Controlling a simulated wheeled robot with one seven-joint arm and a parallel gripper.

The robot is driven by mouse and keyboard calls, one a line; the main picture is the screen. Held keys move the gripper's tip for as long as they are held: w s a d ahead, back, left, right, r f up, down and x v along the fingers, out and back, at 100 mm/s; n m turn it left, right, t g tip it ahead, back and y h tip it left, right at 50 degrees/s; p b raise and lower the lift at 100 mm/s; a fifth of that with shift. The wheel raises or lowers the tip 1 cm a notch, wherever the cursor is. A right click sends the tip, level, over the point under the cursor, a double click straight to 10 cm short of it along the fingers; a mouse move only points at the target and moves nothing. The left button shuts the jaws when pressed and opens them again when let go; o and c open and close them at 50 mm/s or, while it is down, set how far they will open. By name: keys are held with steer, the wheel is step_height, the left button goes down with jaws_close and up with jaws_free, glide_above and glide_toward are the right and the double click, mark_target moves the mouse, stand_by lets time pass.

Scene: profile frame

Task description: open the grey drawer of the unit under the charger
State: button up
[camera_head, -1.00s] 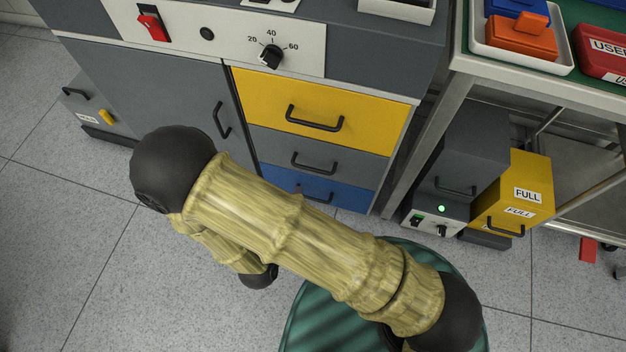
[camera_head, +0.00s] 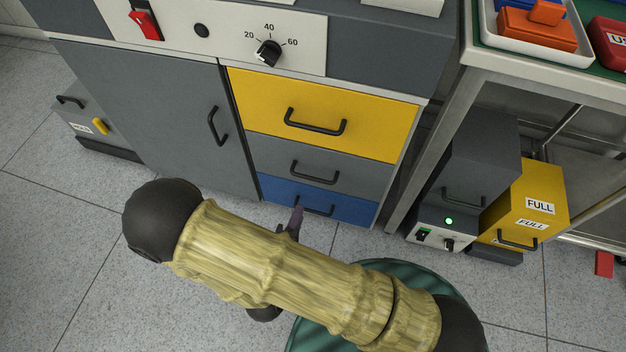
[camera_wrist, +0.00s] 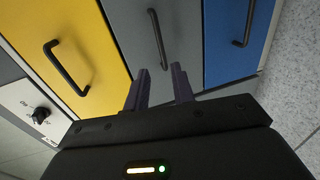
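The grey drawer (camera_head: 275,151) is the middle front in the cabinet, between a yellow drawer (camera_head: 370,105) and a blue drawer (camera_head: 345,207). It is shut, with a black bar handle (camera_head: 315,178). In the wrist view the grey drawer (camera_wrist: 190,50) and its handle (camera_wrist: 158,40) lie ahead of my gripper (camera_wrist: 160,82). The two fingers are apart with nothing held. The handle's near end shows between the fingertips; I cannot tell how far off it is. In the head view my arm hides most of the gripper; one dark finger shows before the blue drawer.
A grey door (camera_head: 150,110) is left of the drawers. A panel above has a red switch (camera_head: 146,22) and a dial (camera_head: 268,53). On the right, a grey box with a green light (camera_head: 445,222) and a yellow bin marked FULL (camera_head: 530,205) stand beneath a bench.

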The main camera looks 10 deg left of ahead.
mark_target(313, 179)
steer(key=b+x, duration=0.5)
steer(key=x, duration=0.9)
steer(key=shift+d+b, duration=0.1)
steer(key=shift+b, duration=0.25)
steer(key=shift+c, duration=0.3)
jaws_close()
